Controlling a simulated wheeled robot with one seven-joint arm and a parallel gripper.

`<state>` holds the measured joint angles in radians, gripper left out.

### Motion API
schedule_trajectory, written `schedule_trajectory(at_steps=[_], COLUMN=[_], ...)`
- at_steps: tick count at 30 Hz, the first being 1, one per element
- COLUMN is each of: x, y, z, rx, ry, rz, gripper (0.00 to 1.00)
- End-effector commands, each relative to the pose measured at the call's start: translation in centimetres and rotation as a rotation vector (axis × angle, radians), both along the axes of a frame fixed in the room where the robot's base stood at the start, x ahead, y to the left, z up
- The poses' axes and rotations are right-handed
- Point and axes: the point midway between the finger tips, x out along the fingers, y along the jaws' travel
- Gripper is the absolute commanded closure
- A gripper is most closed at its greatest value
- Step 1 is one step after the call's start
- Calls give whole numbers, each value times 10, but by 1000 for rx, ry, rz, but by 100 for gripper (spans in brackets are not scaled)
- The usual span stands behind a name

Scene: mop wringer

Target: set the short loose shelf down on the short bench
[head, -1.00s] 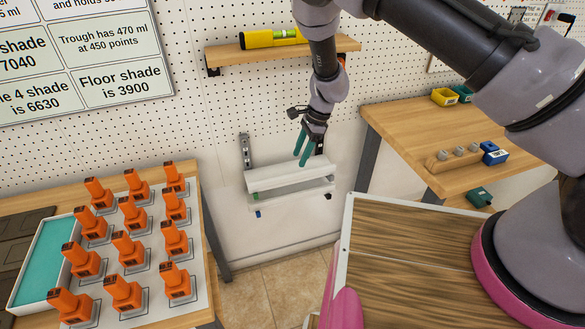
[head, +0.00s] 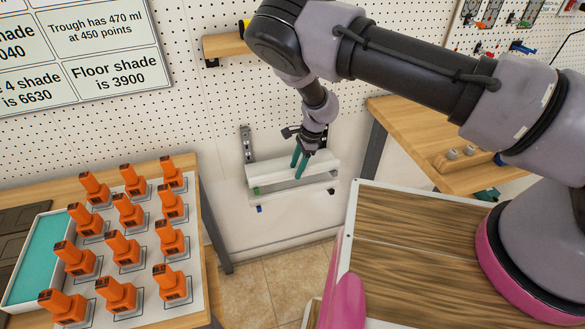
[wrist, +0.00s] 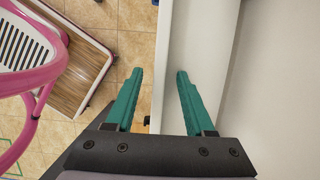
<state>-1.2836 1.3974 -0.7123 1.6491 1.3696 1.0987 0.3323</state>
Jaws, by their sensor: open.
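A short white shelf (head: 270,184) sits low on the wall, between two dark uprights, above a second white ledge. It looks like the loose shelf. My gripper (head: 296,173) is at its front, near the middle, fingers pointing down. In the wrist view the open green fingers of my gripper (wrist: 160,73) lie either side of the white shelf's front edge (wrist: 164,50). Contact cannot be told. A wooden bench (head: 403,117) stands right and another bench (head: 183,166) left; I cannot tell which is the short one.
The left bench carries several orange devices (head: 125,250) on a white board and a teal tray (head: 38,262). A wood-topped cart (head: 410,240) is in front. Tiled floor (head: 270,285) shows between.

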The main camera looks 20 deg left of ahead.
Motion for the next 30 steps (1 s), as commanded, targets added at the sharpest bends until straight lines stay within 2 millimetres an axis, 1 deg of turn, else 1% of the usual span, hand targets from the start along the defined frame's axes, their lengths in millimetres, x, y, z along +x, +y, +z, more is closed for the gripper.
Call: schedule_trajectory(at_steps=[5,6,8,9,10,30], x=[0,0,0,0,0,0], y=[0,0,0,0,0,0], z=[0,0,0,0,0,0], rx=[1,1,1,1,0,0], ry=[1,1,1,1,0,1], rz=[0,0,0,0,0,0], gripper=[46,54,77,92,100,100])
